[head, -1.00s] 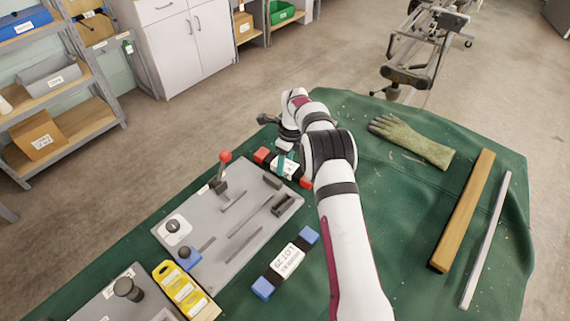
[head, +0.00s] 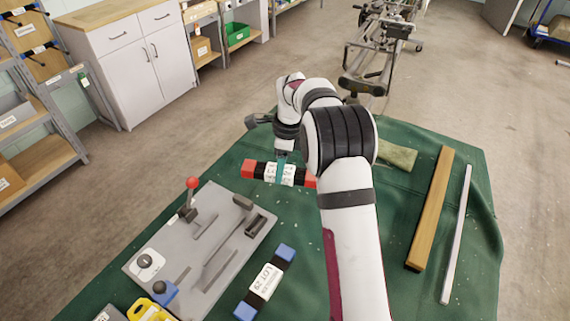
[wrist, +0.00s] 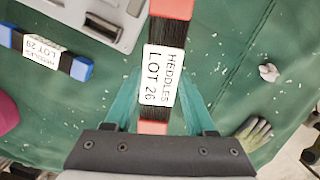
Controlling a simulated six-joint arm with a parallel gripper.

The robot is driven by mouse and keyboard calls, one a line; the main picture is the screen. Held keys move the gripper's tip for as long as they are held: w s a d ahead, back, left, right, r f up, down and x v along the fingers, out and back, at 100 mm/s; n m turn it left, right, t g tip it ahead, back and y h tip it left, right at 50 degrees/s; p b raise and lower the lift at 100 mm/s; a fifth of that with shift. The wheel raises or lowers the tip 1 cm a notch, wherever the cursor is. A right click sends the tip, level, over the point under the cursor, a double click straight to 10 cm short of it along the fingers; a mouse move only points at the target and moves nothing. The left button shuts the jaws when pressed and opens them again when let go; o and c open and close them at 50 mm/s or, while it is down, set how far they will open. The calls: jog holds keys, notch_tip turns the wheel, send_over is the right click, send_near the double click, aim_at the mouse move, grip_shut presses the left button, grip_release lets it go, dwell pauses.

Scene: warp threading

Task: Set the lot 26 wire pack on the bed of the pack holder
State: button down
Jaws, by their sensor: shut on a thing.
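The lot 26 wire pack (head: 287,175) is a black bar with red ends and a white label. It also shows in the wrist view (wrist: 163,75), label readable. My gripper (head: 281,165) is shut on it near its middle, teal fingers on both sides, and holds it over the green cloth, apart from the holder. The pack holder (head: 178,268) is a grey plate at the left of the head view, with slots, raised dark blocks and a red-knobbed lever (head: 190,195). Its edge shows at the top of the wrist view (wrist: 132,30). The pack is beyond the plate's far right corner.
A lot 29 pack with blue ends (head: 266,282) lies on the cloth right of the holder. A yellow piece (head: 150,309) is at the near left. A wooden bar (head: 431,208), a pale metal strip (head: 457,235) and a glove (head: 397,156) lie to the right.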

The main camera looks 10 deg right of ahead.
jog(key=s+a+f+n+g, duration=0.1)
jog(key=s+a+n, duration=0.3)
jog(key=a+n, duration=0.45)
jog(key=s+a+n+g, duration=0.1)
jog(key=s+a+n, duration=0.4)
jog(key=a, duration=0.6)
jog(key=shift+n, duration=0.25)
jog(key=shift+w+f, duration=0.2)
jog(key=shift+f, duration=0.75)
jog(key=shift+w+f, duration=0.25)
jog(key=shift+f, duration=0.7)
jog(key=shift+w+f, duration=0.2)
jog(key=shift+f, duration=0.75)
jog(key=shift+f, duration=0.1)
jog(key=shift+f, duration=0.3)
jog(key=shift+f, duration=0.1)
jog(key=shift+f, duration=0.35)
jog(key=shift+f, duration=0.25)
